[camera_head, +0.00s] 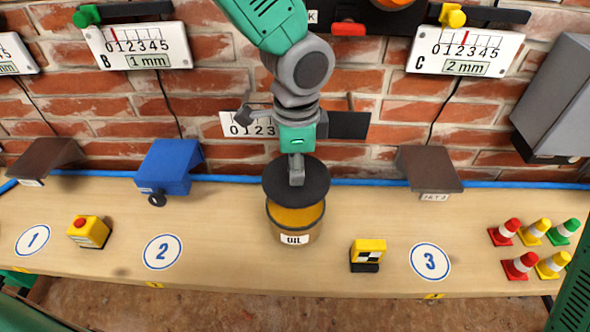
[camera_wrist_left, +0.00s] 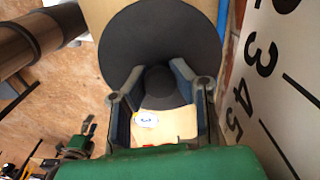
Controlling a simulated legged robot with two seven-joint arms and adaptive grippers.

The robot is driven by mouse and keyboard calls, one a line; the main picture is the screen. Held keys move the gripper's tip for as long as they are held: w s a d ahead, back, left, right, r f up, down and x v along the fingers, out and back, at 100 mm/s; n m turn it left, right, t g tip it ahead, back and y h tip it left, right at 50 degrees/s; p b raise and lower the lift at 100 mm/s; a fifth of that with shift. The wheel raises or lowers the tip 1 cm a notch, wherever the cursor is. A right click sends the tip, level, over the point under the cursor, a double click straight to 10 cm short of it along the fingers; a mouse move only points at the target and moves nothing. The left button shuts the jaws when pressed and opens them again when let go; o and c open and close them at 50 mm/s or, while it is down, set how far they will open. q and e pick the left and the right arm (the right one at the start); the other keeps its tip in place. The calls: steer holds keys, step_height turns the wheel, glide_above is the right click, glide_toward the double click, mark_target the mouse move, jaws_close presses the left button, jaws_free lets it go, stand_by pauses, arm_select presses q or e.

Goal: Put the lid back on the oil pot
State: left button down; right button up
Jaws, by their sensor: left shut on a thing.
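The oil pot (camera_head: 295,236) stands on the bench in the middle of the head view, with a yellow-orange content and an "OIL" label. The lid (camera_head: 318,181) is a dark round disc above the pot's back part. Yellow still shows at the front, so the lid does not cover the opening from this view. My left gripper (camera_head: 296,170) comes down from above and is shut on the lid's knob. The left wrist view shows the lid (camera_wrist_left: 160,25) between the fingers (camera_wrist_left: 160,95). Whether the lid touches the rim cannot be told.
A red-button box (camera_head: 89,231) and a blue bracket (camera_head: 166,168) are to the left. Small cones (camera_head: 520,265) stand at the right. The brick wall with gauges is behind.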

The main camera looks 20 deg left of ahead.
arm_select(q)
steer(key=shift+d+r, duration=0.1)
steer(key=shift+d, duration=0.1)
steer(key=shift+w+a+f+b, duration=0.1)
steer(key=shift+a+f+b, duration=0.35)
steer(key=shift+f+b, duration=1.1)
steer(key=shift+b, duration=0.15)
steer(key=shift+d+f+b, duration=0.1)
steer(key=shift+f+b, duration=0.65)
steer(key=shift+b, duration=0.1)
steer(key=shift+d+f, duration=0.15)
steer(key=shift+f, duration=0.8)
steer(key=shift+a, duration=0.2)
steer(key=shift+d, duration=0.15)
